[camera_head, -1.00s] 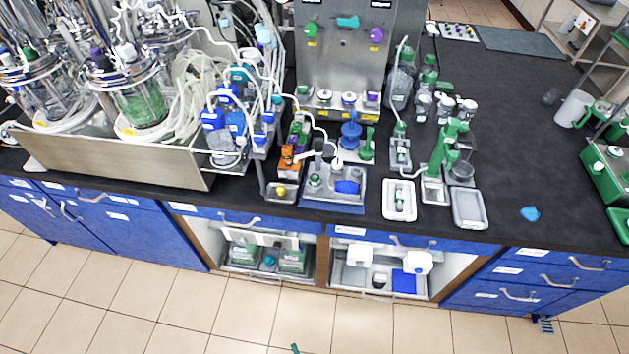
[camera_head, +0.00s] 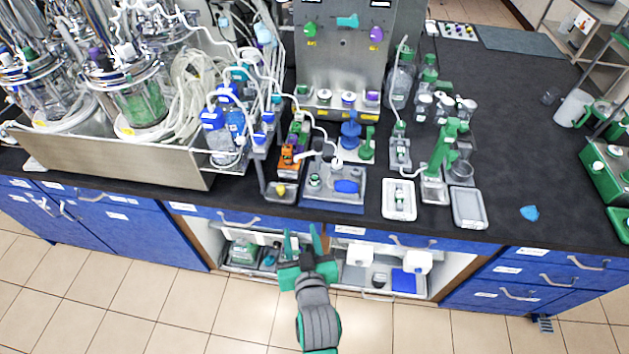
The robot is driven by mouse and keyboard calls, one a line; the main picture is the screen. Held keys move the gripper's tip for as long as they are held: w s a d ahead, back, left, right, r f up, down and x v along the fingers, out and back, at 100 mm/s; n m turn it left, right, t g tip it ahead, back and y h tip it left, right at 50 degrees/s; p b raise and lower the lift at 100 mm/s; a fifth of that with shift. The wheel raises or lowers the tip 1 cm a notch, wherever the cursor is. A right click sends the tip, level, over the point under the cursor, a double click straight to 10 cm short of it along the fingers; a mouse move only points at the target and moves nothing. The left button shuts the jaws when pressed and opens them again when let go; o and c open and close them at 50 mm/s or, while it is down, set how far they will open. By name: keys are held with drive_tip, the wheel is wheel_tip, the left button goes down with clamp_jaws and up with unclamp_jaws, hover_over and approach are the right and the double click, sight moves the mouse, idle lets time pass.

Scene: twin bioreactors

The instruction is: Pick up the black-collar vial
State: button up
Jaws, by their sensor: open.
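My gripper (camera_head: 302,241), with teal fingers, is open and empty. It is in front of the bench's front edge, over the cupboard openings, pointing toward the bench. A small vial with a green top (camera_head: 399,198) is in a white tray (camera_head: 399,213) near the front edge, to the right of my gripper. Another small green-topped vial (camera_head: 315,181) stands on a blue-and-grey tray (camera_head: 333,205) just beyond my gripper. Several small capped containers (camera_head: 445,106) stand further back on the right. All are too small to tell which has a black collar.
An empty grey tray (camera_head: 469,208) and a green stand (camera_head: 443,150) are right of the white tray. An orange block (camera_head: 290,161) and blue-capped bottles (camera_head: 213,128) are on the left. The black bench top (camera_head: 540,160) is mostly clear on the right.

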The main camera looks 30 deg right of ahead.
approach(315, 176)
drive_tip(key=shift+m+g, duration=0.3)
drive_tip(key=shift+g, duration=0.1)
drive_tip(key=x, duration=0.4)
drive_tip(key=shift+w+d+r, duration=0.1)
drive_tip(key=shift+w+d, duration=0.05)
drive_tip(key=shift+w, duration=0.3)
drive_tip(key=shift+x, duration=2.95)
clamp_jaws()
